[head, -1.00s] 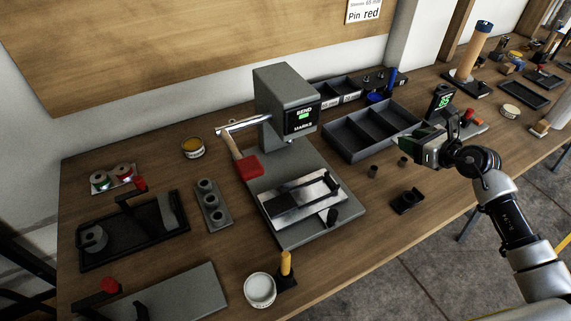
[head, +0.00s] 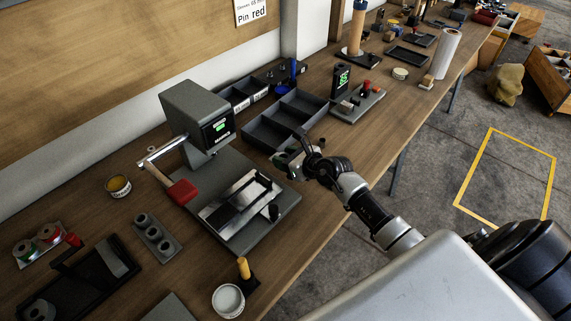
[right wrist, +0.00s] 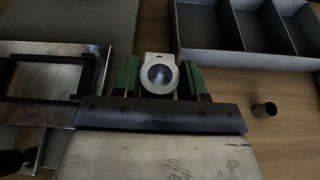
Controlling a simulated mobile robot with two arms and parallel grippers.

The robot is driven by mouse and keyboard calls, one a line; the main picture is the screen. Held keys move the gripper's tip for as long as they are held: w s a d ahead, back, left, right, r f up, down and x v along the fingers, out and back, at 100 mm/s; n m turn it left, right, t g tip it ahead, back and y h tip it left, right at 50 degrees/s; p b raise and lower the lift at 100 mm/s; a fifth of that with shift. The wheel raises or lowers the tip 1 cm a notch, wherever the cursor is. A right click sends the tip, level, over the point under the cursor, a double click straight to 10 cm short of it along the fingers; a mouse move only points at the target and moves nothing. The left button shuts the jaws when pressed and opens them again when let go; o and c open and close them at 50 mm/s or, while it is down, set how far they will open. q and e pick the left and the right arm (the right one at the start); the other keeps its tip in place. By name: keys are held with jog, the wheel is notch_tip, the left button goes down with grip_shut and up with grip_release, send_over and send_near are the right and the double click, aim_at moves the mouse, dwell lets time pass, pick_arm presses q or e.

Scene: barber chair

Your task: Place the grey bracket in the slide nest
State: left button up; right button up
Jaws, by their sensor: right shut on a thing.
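The grey bracket (right wrist: 160,74), a light metal piece with a round ring, sits between the green fingers of my right gripper (right wrist: 160,80) in the right wrist view. The gripper is shut on it. In the head view my right gripper (head: 287,161) is in the air between the press and the divided tray. The slide nest (head: 239,206) is a black frame on a shiny metal slide on the press base. It also shows at the left of the right wrist view (right wrist: 47,76), to the left of the bracket and apart from it. My left gripper is out of view.
The grey press (head: 200,120) with its red-ended lever (head: 182,191) stands behind the slide. A divided tray (head: 287,120) lies right of it. A yellow-handled tool (head: 243,268) and a white tub (head: 228,300) stand in front. A small cylinder (right wrist: 265,109) stands on the bench.

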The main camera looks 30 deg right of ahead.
jog(key=shift+f+b, duration=0.3)
jog(key=shift+f, duration=1.4)
jog(key=shift+f, duration=0.1)
jog(key=o, duration=0.7)
